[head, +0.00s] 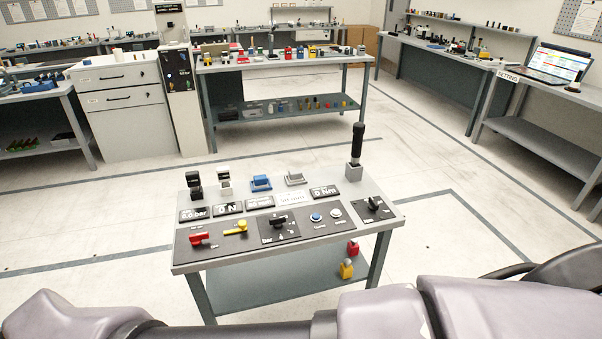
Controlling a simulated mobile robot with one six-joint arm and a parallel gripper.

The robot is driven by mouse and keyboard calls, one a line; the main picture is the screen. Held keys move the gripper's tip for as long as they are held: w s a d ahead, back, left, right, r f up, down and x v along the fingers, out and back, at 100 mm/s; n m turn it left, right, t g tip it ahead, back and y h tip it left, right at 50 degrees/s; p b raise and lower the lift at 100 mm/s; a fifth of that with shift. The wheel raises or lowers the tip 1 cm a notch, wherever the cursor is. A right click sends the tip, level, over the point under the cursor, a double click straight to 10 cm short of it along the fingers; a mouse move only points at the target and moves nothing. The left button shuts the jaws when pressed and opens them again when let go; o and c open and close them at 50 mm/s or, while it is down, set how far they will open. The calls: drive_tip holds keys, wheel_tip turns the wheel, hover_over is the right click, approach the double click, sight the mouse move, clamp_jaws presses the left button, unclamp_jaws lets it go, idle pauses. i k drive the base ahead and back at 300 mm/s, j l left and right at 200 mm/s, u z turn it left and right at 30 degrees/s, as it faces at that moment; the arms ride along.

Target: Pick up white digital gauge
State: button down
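Nothing is touching the white device. Parts of my own arm cross the bottom of the head view, but my gripper is not in view.
A tall black-handled tool (356,150) stands in a holder at the table's back right. Display plates, a red lever (199,239), a yellow lever (236,228) and knobs cover the front. Open floor (440,175) surrounds the table; workbenches (285,62) line the walls.

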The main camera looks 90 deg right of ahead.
sight(223, 172)
drive_tip(key=z, duration=2.3)
drive_tip(key=i+j+z, duration=0.4)
drive_tip(key=j, duration=0.25)
drive_tip(key=i+j+z, duration=0.25)
drive_tip(key=j+z, duration=0.2)
drive_tip(key=j, duration=0.3)
drive_tip(key=i+j+z, duration=0.15)
drive_tip(key=j+z, duration=0.25)
drive_tip(key=j, duration=0.4)
drive_tip(key=j+z, duration=0.4)
drive_tip(key=j, duration=0.4)
drive_tip(key=k+j+z, duration=0.1)
drive_tip(key=j+z, duration=0.35)
drive_tip(key=j, duration=0.4)
drive_tip(key=i+j+z, duration=0.45)
drive_tip(key=j+z, duration=0.15)
drive_tip(key=i+j+z, duration=0.2)
drive_tip(key=j+z, duration=0.15)
drive_tip(key=j, duration=0.1)
